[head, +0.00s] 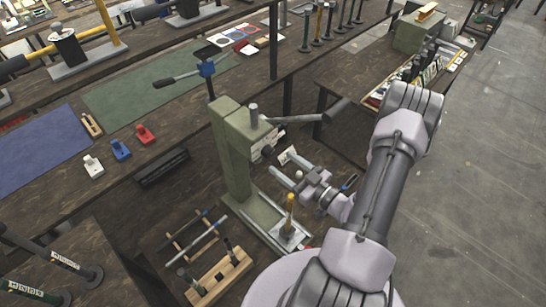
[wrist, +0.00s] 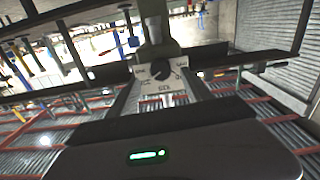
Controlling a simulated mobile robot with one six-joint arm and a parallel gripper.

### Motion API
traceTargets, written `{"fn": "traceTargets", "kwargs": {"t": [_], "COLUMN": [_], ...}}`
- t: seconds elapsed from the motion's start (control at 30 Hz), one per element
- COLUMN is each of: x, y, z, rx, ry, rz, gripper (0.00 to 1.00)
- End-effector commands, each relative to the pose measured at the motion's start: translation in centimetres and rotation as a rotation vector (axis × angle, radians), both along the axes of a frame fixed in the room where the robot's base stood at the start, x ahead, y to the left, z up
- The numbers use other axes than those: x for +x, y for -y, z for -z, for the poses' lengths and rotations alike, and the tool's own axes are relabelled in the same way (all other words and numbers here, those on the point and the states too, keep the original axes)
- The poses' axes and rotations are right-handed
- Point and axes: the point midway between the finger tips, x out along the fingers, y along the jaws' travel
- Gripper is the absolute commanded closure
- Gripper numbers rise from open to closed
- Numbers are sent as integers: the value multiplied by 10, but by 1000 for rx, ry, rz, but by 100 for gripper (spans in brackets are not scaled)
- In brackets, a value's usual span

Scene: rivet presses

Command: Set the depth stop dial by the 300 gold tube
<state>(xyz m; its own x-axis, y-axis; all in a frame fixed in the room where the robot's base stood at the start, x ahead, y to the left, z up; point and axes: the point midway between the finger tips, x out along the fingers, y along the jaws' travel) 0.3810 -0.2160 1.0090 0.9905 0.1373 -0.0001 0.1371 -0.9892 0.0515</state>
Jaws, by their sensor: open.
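The green rivet press (head: 235,150) stands on the bench in the middle of the head view. Its dial plate (head: 285,157) is small and pale there. In the wrist view the dial plate (wrist: 180,84) faces me, with a dark round knob (wrist: 160,72) and small markings I cannot read surely. My gripper (head: 281,162) is open and empty, its two fingers pointing at the dial. In the wrist view the fingers reach toward either side of the plate; contact cannot be told. A gold upright piece (head: 290,203) stands on the press base; no number is legible on it.
The press lever (head: 292,119) sticks out to the right above my gripper. A wooden rack (head: 220,278) with dark posts lies at the front. Red, blue and white blocks (head: 121,150) sit at the left. Open floor (head: 470,180) lies on the right.

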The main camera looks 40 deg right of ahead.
Motion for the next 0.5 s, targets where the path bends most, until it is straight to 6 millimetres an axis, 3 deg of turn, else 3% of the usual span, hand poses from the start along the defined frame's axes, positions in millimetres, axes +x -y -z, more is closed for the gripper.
{"fn": "traceTargets", "kwargs": {"t": [0.2, 0.5], "x": [39, 50], "y": [-6, -7], "z": [1, -1], "rx": [-2, -1], "ry": [0, 1], "rz": [-3, -1], "gripper": [42, 42]}}
